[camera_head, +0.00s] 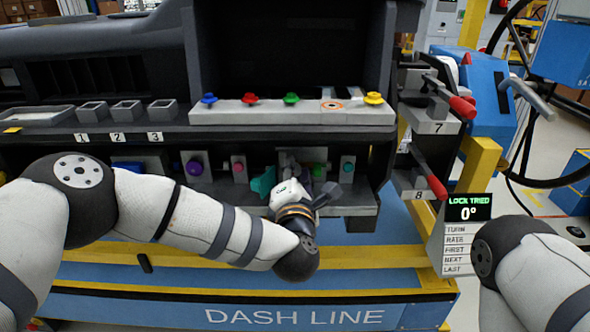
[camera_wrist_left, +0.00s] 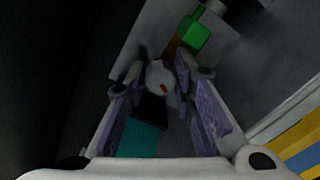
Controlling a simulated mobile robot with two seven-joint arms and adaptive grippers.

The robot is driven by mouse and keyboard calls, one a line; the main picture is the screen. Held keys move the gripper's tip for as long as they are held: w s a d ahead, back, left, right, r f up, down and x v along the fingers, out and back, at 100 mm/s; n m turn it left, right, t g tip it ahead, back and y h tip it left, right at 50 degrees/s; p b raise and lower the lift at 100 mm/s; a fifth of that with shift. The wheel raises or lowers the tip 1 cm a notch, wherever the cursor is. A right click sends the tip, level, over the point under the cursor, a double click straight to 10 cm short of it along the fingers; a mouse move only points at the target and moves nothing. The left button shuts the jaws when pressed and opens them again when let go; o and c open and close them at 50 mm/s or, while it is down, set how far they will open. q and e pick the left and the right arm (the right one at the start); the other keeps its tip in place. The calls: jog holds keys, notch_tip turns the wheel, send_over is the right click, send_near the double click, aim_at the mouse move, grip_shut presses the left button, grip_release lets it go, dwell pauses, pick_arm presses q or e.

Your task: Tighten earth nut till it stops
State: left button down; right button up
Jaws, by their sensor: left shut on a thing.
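My left gripper (camera_head: 296,168) reaches into the lower shelf of the dash module, in front of the row of coloured fittings. In the left wrist view its two purple-padded fingers (camera_wrist_left: 163,82) are shut on a small whitish rounded piece with a red mark (camera_wrist_left: 161,76), which looks like the earth nut. The hand hides the nut in the head view. A green block (camera_wrist_left: 191,36) lies just beyond the fingertips, and a teal part (camera_wrist_left: 138,139) shows below, between the fingers. Only my right arm's links show at lower right; its gripper is out of view.
A purple knob (camera_head: 194,168), a teal part (camera_head: 263,181) and a green fitting (camera_head: 318,170) sit close around the hand. Coloured knobs line the ledge (camera_head: 230,115) above. Red-handled clamps 7 (camera_head: 462,107) and 8 (camera_head: 436,187) are right. A display (camera_head: 468,207) reads "LOCK TRIED 0°".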

pick_arm(q)
jog(key=m+p, duration=0.1)
jog(key=m, duration=0.5)
jog(key=m+p, duration=0.1)
jog(key=m, duration=0.4)
jog(key=shift+f, duration=0.1)
pick_arm(e)
jog(key=w+r+t, duration=0.1)
jog(key=w+r, duration=0.1)
jog(key=shift+w+r, duration=0.25)
jog(key=shift+r, duration=0.05)
pick_arm(q)
jog(key=shift+m+y, duration=0.3)
jog(key=c, duration=1.6)
grip_release()
jog(key=shift+c, duration=0.2)
jog(key=shift+s, duration=0.1)
jog(key=s, duration=1.2)
jog(key=shift+d, duration=0.15)
